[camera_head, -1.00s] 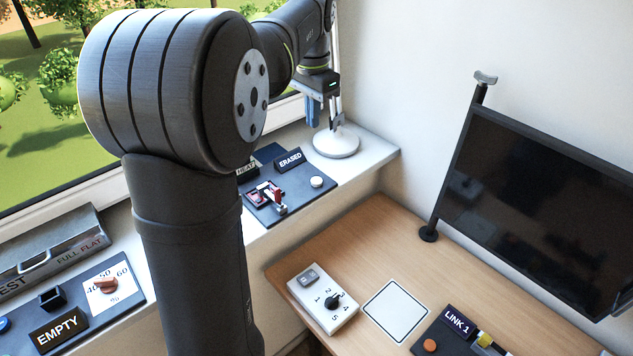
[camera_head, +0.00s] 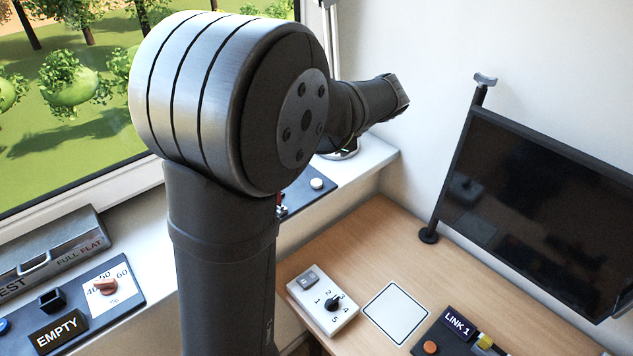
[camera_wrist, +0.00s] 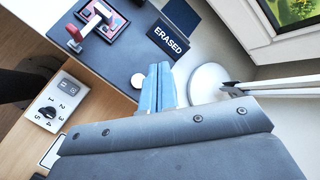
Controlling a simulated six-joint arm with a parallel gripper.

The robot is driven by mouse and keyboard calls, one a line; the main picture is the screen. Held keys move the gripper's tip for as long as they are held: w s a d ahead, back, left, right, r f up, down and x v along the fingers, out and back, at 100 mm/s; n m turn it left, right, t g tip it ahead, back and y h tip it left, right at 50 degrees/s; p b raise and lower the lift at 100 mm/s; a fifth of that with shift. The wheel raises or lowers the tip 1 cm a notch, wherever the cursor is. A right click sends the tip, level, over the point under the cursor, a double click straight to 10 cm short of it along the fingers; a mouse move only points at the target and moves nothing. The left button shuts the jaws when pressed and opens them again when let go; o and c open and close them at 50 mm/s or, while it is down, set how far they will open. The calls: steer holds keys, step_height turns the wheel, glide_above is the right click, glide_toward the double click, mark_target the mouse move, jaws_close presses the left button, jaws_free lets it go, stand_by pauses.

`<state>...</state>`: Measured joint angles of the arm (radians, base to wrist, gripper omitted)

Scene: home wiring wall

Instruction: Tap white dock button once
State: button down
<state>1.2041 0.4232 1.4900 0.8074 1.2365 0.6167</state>
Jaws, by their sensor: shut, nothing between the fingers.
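The round white button (camera_head: 316,183) sits at the right end of the dark panel (camera_head: 318,198) on the windowsill; my arm covers much of that panel. In the wrist view the white button (camera_wrist: 138,80) lies on the same panel, near the ERASED sign (camera_wrist: 170,40). My gripper (camera_wrist: 159,66) shows there as two blue fingers held together, empty. Its fingers lie just right of the button in the picture; I cannot tell their height or any contact. The gripper is hidden in the head view.
A red-handled lever (camera_wrist: 74,33) stands on the panel, and a white lamp base (camera_wrist: 208,82) is close beside it. The desk holds a dial box (camera_head: 322,301), a white square pad (camera_head: 396,312) and a LINK 1 panel (camera_head: 452,340). A monitor (camera_head: 540,210) stands right.

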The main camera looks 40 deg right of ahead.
mark_target(320, 184)
steer(key=shift+s+d+m+t, duration=0.15)
steer(key=shift+d+m+t, duration=0.05)
steer(key=shift+m+t, duration=0.1)
steer(key=shift+f, duration=0.1)
steer(key=shift+f, duration=4.4)
steer(key=shift+f, duration=0.1)
steer(key=shift+f, duration=0.3)
steer(key=shift+f, duration=0.45)
steer(key=shift+r, duration=0.9)
steer(key=shift+r, duration=0.1)
